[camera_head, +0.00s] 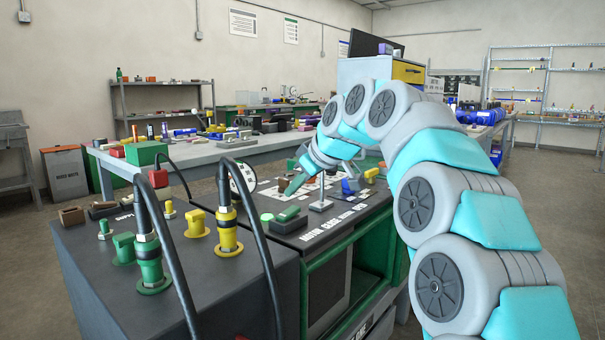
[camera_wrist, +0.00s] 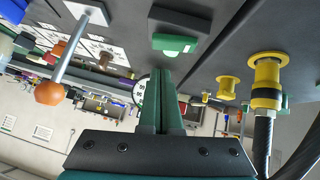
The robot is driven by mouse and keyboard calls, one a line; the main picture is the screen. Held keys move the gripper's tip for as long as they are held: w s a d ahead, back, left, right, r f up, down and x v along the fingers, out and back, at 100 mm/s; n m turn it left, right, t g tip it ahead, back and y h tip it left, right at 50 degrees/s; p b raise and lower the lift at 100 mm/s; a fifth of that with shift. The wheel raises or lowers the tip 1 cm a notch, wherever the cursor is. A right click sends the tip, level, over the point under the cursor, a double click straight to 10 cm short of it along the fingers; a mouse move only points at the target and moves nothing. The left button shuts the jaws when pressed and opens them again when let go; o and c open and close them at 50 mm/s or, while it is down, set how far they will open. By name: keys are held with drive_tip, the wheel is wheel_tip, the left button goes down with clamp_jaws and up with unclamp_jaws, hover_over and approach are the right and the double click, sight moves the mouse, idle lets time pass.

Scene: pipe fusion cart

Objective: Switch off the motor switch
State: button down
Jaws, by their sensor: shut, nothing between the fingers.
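The motor switch is a green rocker (camera_head: 290,214) on a dark base, beside the MOTOR lettering on the cart's panel. In the wrist view the green rocker (camera_wrist: 175,44) shows at the top centre, just beyond my fingertips. My gripper (camera_wrist: 163,75) is shut and empty, its two green fingers side by side. A gap seems to remain between the fingertips and the switch; I see no clear contact.
A lever with an orange ball (camera_wrist: 50,93) stands on the panel at the left of the wrist view. A round gauge (camera_head: 243,177) is left of the switch. Yellow (camera_head: 227,228) and green (camera_head: 149,262) connectors with black cables rise from the cart's near section.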

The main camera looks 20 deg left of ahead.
sight(291, 208)
drive_tip(key=shift+w+d+f, duration=0.1)
drive_tip(key=shift+w+f, duration=0.05)
drive_tip(key=shift+f, duration=0.6)
drive_tip(key=shift+w+d+f, duration=0.1)
drive_tip(key=shift+f, duration=0.6)
drive_tip(key=shift+w+d+f+g+p, duration=0.1)
drive_tip(key=shift+w+f+g+p, duration=0.05)
drive_tip(key=shift+f+g+p, duration=0.2)
drive_tip(key=shift+s+a+r, duration=0.15)
drive_tip(key=shift+s+a, duration=0.25)
drive_tip(key=shift+s, duration=0.35)
